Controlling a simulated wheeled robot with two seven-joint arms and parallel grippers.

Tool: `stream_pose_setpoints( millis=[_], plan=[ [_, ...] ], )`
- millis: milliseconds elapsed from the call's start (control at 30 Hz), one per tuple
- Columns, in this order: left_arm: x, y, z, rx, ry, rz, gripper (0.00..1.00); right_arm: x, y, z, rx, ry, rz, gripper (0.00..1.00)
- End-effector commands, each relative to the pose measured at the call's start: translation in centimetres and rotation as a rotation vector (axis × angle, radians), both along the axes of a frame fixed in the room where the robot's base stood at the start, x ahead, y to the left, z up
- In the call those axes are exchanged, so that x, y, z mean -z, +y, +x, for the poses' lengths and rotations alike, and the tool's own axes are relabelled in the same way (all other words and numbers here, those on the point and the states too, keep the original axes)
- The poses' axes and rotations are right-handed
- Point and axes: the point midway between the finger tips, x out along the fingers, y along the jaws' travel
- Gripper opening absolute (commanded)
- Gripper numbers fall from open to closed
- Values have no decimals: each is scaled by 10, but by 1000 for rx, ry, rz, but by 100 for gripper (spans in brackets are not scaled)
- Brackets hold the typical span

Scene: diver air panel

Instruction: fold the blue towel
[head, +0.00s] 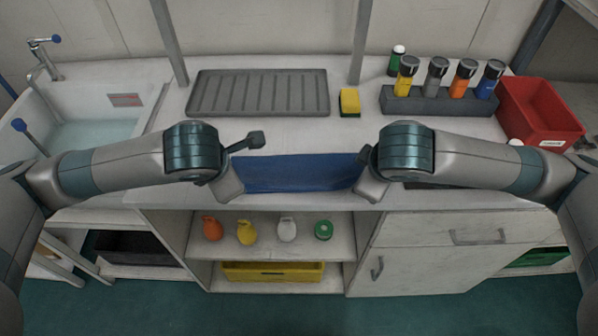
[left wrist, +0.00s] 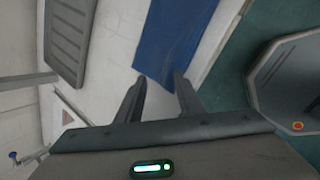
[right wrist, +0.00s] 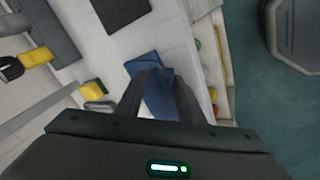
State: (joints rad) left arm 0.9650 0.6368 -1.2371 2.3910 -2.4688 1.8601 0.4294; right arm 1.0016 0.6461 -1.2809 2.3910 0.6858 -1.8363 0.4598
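The blue towel (head: 298,173) lies on the white counter near its front edge, between my two grippers. Its right end is partly hidden by my right gripper in the head view. My left gripper (head: 248,165) is open at the towel's left end. In the left wrist view the towel (left wrist: 172,38) has its end at the open fingertips (left wrist: 160,80). My right gripper (head: 362,172) is at the right end. In the right wrist view its fingers (right wrist: 160,78) stand apart with towel (right wrist: 158,102) showing between them. I cannot tell whether either gripper touches the cloth.
Behind the towel are a grey ribbed mat (head: 258,93), a yellow sponge (head: 349,103) and a grey rack (head: 440,102) of bottles. A red bin (head: 540,112) stands at right, a sink (head: 95,125) at left. A shelf (head: 270,248) with small items is below the counter.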

Motion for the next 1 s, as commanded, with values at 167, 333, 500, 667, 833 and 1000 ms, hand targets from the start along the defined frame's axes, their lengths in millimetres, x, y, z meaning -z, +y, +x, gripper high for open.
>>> stream_pose_setpoints(
  millis=[167, 333, 500, 667, 833, 1000],
  plan=[
    [0, -1, 0, 1, 0, -1, 34, 0, 0, 0, -1, 0, 1, 34],
    [-2, -1, 0, 1, 0, -2, 34, -2, 1, 0, -1, 0, 2, 34],
    [-16, -1, -1, 3, -3, -3, 34, -16, 1, -2, -3, -3, 3, 34],
    [-37, -2, -5, 2, -3, -3, 34, -36, 1, -5, -3, -3, 3, 34],
    [-59, -1, -10, 3, -5, -3, 34, -58, 2, -11, -3, -3, 4, 34],
    [-80, -1, -16, 3, -6, -2, 34, -80, 1, -16, -3, -5, 1, 34]
  ],
)
